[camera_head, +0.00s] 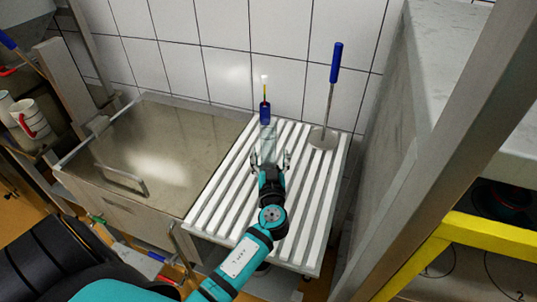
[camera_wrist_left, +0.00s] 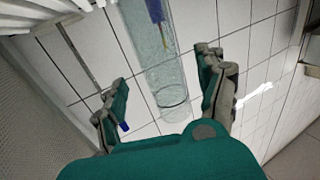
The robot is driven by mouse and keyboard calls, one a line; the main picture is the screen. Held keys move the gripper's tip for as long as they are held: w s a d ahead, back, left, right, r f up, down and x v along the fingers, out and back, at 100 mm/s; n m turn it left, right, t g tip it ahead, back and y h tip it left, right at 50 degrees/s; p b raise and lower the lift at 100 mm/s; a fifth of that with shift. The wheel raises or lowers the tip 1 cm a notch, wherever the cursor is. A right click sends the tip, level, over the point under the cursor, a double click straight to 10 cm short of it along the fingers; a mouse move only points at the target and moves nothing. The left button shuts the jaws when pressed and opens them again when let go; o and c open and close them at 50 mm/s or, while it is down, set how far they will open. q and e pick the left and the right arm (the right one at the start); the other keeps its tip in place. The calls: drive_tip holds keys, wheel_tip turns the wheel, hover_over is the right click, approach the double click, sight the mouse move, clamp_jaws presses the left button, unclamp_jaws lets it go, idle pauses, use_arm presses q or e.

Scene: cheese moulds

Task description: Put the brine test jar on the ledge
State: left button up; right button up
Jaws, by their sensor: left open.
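The brine test jar (camera_head: 268,144) is a clear glass cylinder on the slatted rack (camera_head: 228,176), near the tiled wall. A blue piece with a yellow, white-tipped stem (camera_head: 265,108) shows at its upper part. In the left wrist view the jar (camera_wrist_left: 164,72) stands ahead of my left gripper, with the blue piece inside it. My left gripper (camera_head: 270,159) is open, its fingers to either side of the jar's line; I cannot tell whether they touch the glass. I cannot tell for sure which surface is the ledge. My right gripper is out of view.
A blue-handled tool with a round metal disc (camera_head: 322,138) stands on the rack, right of the jar. A steel vat (camera_head: 165,130) is at the left. A grey stone surface (camera_head: 460,70) and a metal post (camera_head: 440,150) are at the right. A mug (camera_head: 30,118) is far left.

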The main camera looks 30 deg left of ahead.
sight(269, 151)
use_arm(q)
drive_tip(key=x, duration=0.1)
drive_tip(key=p+x, duration=0.2)
drive_tip(key=x, duration=0.1)
drive_tip(key=shift+r, duration=0.3)
drive_tip(key=shift+w+a+f, duration=0.2)
drive_tip(key=shift+w+a, duration=0.1)
drive_tip(key=shift+c, duration=0.9)
clamp_jaws()
